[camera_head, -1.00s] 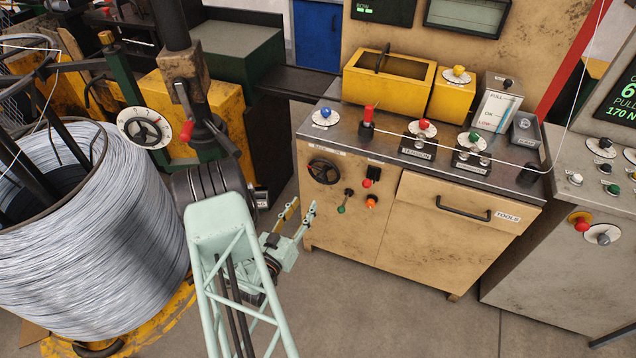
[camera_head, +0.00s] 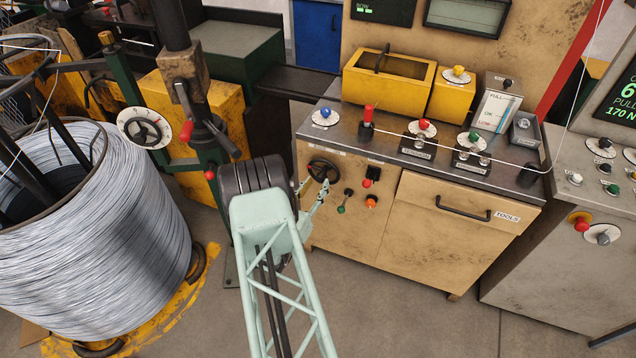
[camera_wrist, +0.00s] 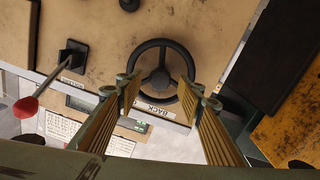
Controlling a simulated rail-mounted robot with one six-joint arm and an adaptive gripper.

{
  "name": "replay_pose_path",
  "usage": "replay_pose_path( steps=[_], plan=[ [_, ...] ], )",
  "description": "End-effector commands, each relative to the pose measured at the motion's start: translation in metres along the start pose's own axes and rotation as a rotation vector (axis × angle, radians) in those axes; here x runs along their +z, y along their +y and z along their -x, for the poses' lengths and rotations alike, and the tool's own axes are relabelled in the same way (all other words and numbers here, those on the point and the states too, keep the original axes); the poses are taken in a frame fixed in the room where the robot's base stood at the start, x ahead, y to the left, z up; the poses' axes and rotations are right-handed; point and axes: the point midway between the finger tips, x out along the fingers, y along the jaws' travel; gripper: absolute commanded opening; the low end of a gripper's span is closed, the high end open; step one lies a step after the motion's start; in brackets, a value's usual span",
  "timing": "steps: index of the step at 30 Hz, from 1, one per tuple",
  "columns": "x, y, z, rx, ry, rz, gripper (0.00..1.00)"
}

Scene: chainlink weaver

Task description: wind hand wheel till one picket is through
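The hand wheel (camera_head: 323,170) is a black three-spoke wheel on the front of the tan cabinet, upper left. In the wrist view the wheel (camera_wrist: 161,42) faces me on the tan panel. My gripper (camera_wrist: 160,96) is open, with ribbed yellow finger pads on either side of the wheel's lower part. I cannot tell whether the pads touch the rim. In the head view my gripper (camera_head: 316,198) is beside the wheel and partly hidden by my arm. No picket can be made out.
A red-tipped lever (camera_wrist: 25,107) juts out left in the wrist view. Orange (camera_head: 371,201) and green (camera_head: 341,209) knobs sit right of the wheel. A drawer (camera_head: 447,226) lies further right. A wire coil (camera_head: 105,235) and another dial wheel (camera_head: 144,130) stand left.

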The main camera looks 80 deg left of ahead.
Motion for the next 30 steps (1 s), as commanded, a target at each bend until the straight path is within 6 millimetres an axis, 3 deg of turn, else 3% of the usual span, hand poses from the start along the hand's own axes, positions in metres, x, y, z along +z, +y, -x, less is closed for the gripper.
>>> replay_pose_path(
  steps=[6,19,30],
  plan=[
    [0.000,0.000,-0.015,0.000,0.000,0.001,0.35],
    [0.000,0.000,-0.019,0.000,0.000,0.001,0.34],
    [0.000,0.000,-0.019,0.000,0.000,0.001,0.02]
  ],
)
